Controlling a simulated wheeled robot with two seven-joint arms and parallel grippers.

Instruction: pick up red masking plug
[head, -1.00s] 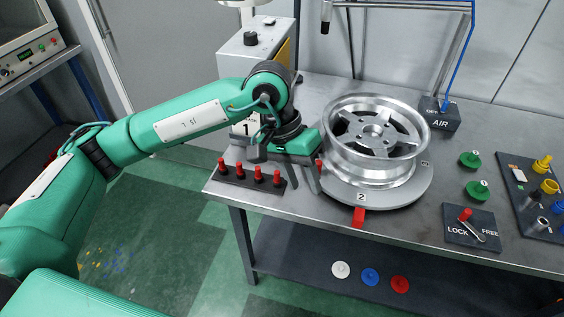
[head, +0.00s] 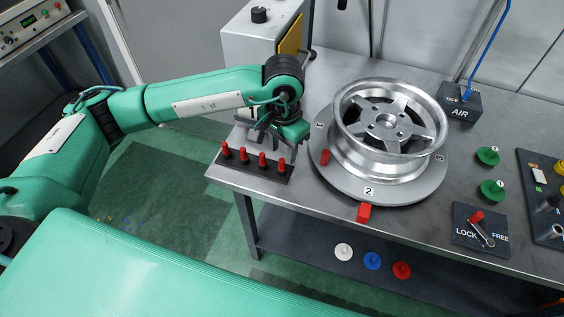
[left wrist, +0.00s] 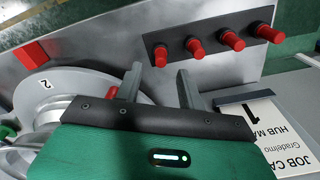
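Several red masking plugs stand upright in a row in a black rack (head: 252,166) on the bench's front left corner; one is the rightmost plug (head: 281,166). In the left wrist view the row runs across the top, with the nearest plug (left wrist: 160,56) just beyond the fingers. Another red plug (head: 325,157) stands at the wheel turntable's left edge. My left gripper (head: 273,142) is just behind the rack, beside the turntable. In the left wrist view its fingers (left wrist: 159,73) are apart with nothing between them. My right gripper is not in view.
A silver wheel (head: 388,125) lies on the round turntable (head: 420,190), right of my left gripper. A red block (head: 364,211) is at its front edge. A grey box (head: 262,35) stands behind my wrist. A job card (left wrist: 275,135) lies beside the gripper.

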